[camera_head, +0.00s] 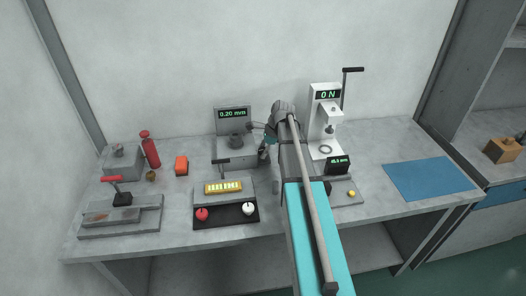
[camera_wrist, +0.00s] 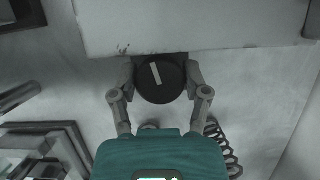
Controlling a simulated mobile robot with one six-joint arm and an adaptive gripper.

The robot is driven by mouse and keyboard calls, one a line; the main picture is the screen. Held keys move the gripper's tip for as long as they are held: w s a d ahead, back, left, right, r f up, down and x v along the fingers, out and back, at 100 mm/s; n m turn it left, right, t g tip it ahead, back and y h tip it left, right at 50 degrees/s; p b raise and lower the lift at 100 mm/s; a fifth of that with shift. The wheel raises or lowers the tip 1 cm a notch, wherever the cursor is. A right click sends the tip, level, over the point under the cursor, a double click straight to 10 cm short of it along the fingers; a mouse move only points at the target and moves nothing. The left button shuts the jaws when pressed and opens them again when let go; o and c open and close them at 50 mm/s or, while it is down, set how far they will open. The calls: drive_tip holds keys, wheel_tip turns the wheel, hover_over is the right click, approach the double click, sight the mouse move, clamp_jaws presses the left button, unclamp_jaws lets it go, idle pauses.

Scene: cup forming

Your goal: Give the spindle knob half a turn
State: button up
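In the wrist view the spindle knob (camera_wrist: 161,88) is a round black knob with a white line on its face. The line is nearly upright, its top leaning slightly left. My gripper (camera_wrist: 160,76) has one finger on each side of the knob, and both fingertips look to be against its rim. In the head view my gripper (camera_head: 264,152) is just right of the grey device (camera_head: 222,151) whose display (camera_head: 233,114) reads 0.20 mm. My arm covers part of that area, and I cannot make out the knob there.
A white press (camera_head: 318,124) with a 0 N display stands right of my arm. A black tray (camera_head: 226,221) with a red and a white knob lies in front. A blue mat (camera_head: 430,180) lies bare at right.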

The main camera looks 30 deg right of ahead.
drive_tip(key=c, duration=0.5)
drive_tip(key=shift+n+g, duration=0.9)
drive_tip(key=shift+n, duration=1.5)
drive_tip(key=o, duration=1.1)
drive_tip(key=shift+o, duration=0.2)
drive_tip(key=shift+s+m, duration=0.1)
drive_tip(key=shift+m, duration=0.3)
